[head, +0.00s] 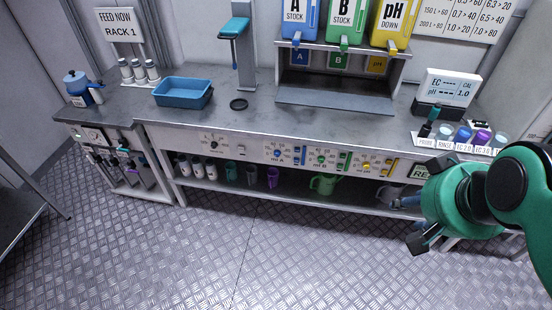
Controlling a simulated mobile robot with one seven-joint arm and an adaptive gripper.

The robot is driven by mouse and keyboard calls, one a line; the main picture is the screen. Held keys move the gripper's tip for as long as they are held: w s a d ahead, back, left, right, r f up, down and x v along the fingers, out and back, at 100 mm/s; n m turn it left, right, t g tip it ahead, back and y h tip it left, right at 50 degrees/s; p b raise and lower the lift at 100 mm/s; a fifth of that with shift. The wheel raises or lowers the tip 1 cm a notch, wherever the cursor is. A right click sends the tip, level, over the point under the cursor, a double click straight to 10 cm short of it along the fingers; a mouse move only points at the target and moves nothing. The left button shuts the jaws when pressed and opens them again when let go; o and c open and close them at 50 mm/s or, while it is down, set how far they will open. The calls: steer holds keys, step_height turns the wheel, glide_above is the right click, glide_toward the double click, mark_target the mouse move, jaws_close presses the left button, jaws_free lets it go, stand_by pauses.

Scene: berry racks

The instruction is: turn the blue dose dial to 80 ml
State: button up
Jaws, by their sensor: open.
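The blue dose dial (278,153) is on the front panel of the bench, below the stock shelf, beside lettering that seems to read "ml A". Its scale and pointer are too small to read. A green dial (321,159) and a yellow dial (366,165) sit to its right on the same panel. My gripper (407,223) is open at the lower right, in front of the bench's right part, well to the right of the blue dial and apart from it. Nothing shows between its fingers.
Blue, green and yellow containers (345,18) stand on the raised shelf. A blue tray (183,93) and a meter (447,90) stand on the bench. A green jug (323,184) and several cups sit on the lower shelf. The floor (230,250) in front is clear.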

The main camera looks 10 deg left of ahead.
steer(key=w+a+r+t+y+p, duration=0.1)
steer(key=w+a, duration=0.3)
steer(key=w, duration=0.4)
steer(key=w+a+t, duration=0.1)
steer(key=w+a, duration=0.2)
steer(key=w, duration=0.5)
steer(key=m+t+p, duration=0.1)
steer(key=t+p, duration=0.4)
steer(key=t, duration=0.1)
glide_above(277, 156)
steer(key=s+d, duration=0.2)
steer(key=s, duration=0.3)
step_height(277, 156, down, 30)
steer(key=s+a+f+t+p, duration=0.1)
steer(key=s+f+t, duration=0.1)
steer(key=s+f, duration=0.3)
steer(key=s+a+f+t+h+p, duration=0.1)
steer(key=s+f, duration=0.4)
steer(key=f, duration=0.9)
steer(key=shift+s+n+t, duration=0.25)
steer(key=shift+n+t, duration=0.15)
steer(key=shift+t, duration=0.1)
steer(key=shift+w+a, duration=0.1)
steer(key=shift+w, duration=0.05)
steer(key=w+b, duration=0.1)
steer(key=w, duration=1.2)
steer(key=shift+w+b, duration=0.25)
steer(key=shift+b, duration=0.1)
